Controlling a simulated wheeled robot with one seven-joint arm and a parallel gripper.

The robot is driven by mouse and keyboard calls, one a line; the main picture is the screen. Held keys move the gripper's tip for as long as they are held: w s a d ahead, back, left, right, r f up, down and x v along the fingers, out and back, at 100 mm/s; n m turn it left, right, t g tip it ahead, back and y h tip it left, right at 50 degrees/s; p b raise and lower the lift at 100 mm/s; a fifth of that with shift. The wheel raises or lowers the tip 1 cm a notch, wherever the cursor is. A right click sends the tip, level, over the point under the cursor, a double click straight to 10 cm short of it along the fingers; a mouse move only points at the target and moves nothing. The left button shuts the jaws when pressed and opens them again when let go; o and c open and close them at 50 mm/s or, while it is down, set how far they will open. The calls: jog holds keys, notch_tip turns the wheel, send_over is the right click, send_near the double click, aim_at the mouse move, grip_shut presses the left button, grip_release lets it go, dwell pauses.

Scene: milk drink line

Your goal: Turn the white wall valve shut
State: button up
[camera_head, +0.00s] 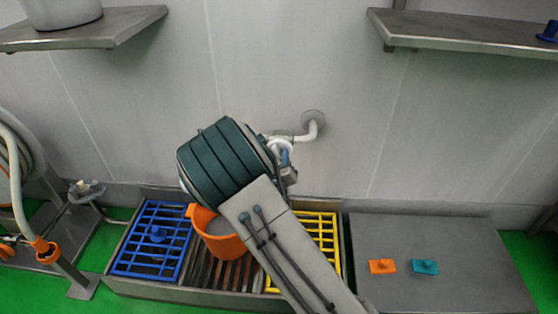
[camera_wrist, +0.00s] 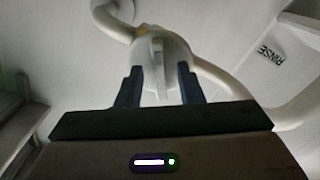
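The white wall valve (camera_wrist: 172,48) fills the upper middle of the wrist view, with a white pipe running past it. Its thin, pale lever (camera_wrist: 158,68) points towards me. My gripper (camera_wrist: 158,82) is open, with one dark finger on each side of the lever and a visible gap to both. Whether the fingers overlap the lever in depth is hard to tell. In the head view the valve (camera_head: 281,147) is at the wall, partly hidden behind my arm, and the fingertips are mostly hidden too.
An orange bucket (camera_head: 219,236) stands below in a floor trough, between a blue grate (camera_head: 150,238) and a yellow grate (camera_head: 318,236). A steel table (camera_head: 450,285) at right holds two small blocks. Wall shelves (camera_head: 470,35) sit higher up. A RINSE label (camera_wrist: 270,53) is beside the valve.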

grip_shut()
jog(key=m+b, duration=0.2)
jog(key=shift+f+m+b, duration=0.15)
jog(key=shift+m+b, duration=0.15)
jog(key=shift+b, duration=0.1)
jog(key=shift+m+b, duration=1.6)
jog(key=shift+m, duration=0.1)
grip_release()
